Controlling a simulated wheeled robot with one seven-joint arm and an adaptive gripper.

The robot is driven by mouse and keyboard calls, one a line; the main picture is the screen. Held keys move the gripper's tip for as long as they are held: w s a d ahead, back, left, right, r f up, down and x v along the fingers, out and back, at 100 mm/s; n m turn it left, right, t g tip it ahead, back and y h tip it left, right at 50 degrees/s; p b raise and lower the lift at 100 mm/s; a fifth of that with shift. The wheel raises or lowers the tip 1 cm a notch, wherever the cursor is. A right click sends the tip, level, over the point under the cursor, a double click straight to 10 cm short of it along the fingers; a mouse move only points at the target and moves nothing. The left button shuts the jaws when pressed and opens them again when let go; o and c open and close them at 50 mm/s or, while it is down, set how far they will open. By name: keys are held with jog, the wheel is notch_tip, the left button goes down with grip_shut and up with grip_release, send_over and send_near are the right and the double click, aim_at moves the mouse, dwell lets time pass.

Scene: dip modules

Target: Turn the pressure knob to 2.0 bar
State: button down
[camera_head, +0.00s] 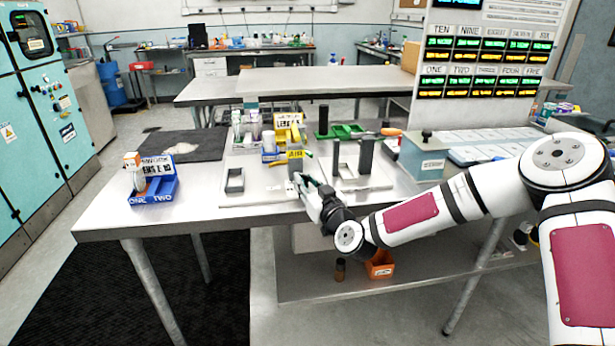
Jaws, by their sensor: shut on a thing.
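A small grey upright unit (296,167) with a yellow label on top stands on a pale base plate near the front middle of the table. My gripper (300,181) reaches in from the lower right and its fingertips are at the front of this unit. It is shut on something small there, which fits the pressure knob. The knob is hidden by the fingers, and its setting cannot be read from this distance.
A blue bin (155,190) marked ONE and TWO stands at the left of the table (105,222). Two dark posts (366,156) stand close to the right of my gripper. A dark grey frame (235,181) is to its left. A blue-grey box (422,158) stands farther right.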

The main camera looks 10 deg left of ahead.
jog(key=m+t+h+p, duration=0.1)
jog(key=h, duration=0.1)
jog(key=a+m+h+p, duration=0.1)
jog(key=m+h+p, duration=0.1)
jog(key=m+t+h+p, duration=0.1)
jog(key=h, duration=0.1)
jog(key=shift+s+a+r+m+t+h+p, duration=0.2)
jog(key=shift+s+r+m+t+h+p, duration=0.1)
jog(key=shift+s+h+p, duration=0.1)
jog(key=m+h, duration=0.1)
jog(key=h, duration=0.1)
jog(key=m+h, duration=0.1)
jog(key=h, duration=0.1)
jog(key=shift+w+a+f+m+p, duration=0.15)
jog(key=shift+m+p, duration=0.15)
jog(key=shift+p, duration=0.1)
jog(key=shift+w+a+f+m+h, duration=0.1)
jog(key=shift+m+h, duration=0.55)
jog(key=shift+h, duration=0.35)
jog(key=shift+a+m+h, duration=0.1)
jog(key=shift+m+h, duration=0.55)
jog(key=shift+h, duration=0.35)
jog(key=shift+d+g+h, duration=0.1)
jog(key=shift+g+h, duration=0.2)
jog(key=shift+g, duration=0.1)
jog(key=c, duration=1.3)
grip_release()
jog(key=v, duration=1.2)
